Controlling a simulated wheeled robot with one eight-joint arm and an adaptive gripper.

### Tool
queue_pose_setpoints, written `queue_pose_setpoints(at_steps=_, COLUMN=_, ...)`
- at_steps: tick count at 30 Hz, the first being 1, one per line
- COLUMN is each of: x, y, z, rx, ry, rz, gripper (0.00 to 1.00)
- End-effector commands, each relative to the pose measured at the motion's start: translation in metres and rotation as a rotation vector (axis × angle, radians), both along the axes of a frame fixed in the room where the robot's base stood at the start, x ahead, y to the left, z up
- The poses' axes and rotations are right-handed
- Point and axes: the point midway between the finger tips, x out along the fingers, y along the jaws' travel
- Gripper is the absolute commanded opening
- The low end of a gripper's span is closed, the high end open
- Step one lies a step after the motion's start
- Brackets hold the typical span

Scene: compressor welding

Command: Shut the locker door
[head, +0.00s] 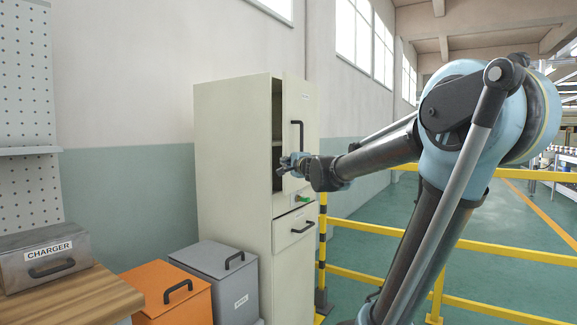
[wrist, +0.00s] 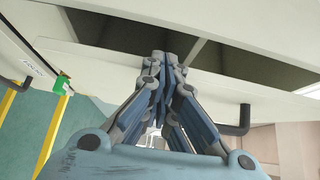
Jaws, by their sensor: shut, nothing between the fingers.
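The locker (head: 232,150) is a tall cream cabinet standing against the wall. Its upper door (head: 305,110) is ajar, with a dark gap (head: 277,110) along its left side. The door has a black bar handle (head: 297,138). My gripper (head: 285,163) is shut and empty, in front of the gap, beside and below the handle. In the wrist view my gripper (wrist: 166,58) points at the dark opening (wrist: 240,55), overlapping the door's edge (wrist: 222,98). The handle (wrist: 238,122) is to its right. I cannot tell whether the fingers touch the door.
A green knob (head: 304,197) and a lower drawer (head: 295,228) are below the door. A grey box (head: 215,275) and an orange box (head: 170,290) stand left of the locker. A yellow railing (head: 385,232) runs on the right. A charger box (head: 45,255) sits on a wooden table.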

Motion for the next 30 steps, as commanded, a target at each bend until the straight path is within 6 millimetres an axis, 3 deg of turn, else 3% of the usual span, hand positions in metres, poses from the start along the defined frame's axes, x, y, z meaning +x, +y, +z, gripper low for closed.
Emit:
queue_pose_setpoints(at_steps=8, x=-0.002, y=-0.003, z=0.000, rx=0.000, ry=0.000, rz=0.000, gripper=0.00)
queue_pose_setpoints(at_steps=19, x=-0.014, y=-0.027, z=-0.002, rx=-0.001, ry=0.002, rz=0.009, gripper=0.00)
queue_pose_setpoints(at_steps=30, x=-0.036, y=-0.003, z=-0.002, rx=-0.001, ry=0.004, rz=0.016, gripper=0.00)
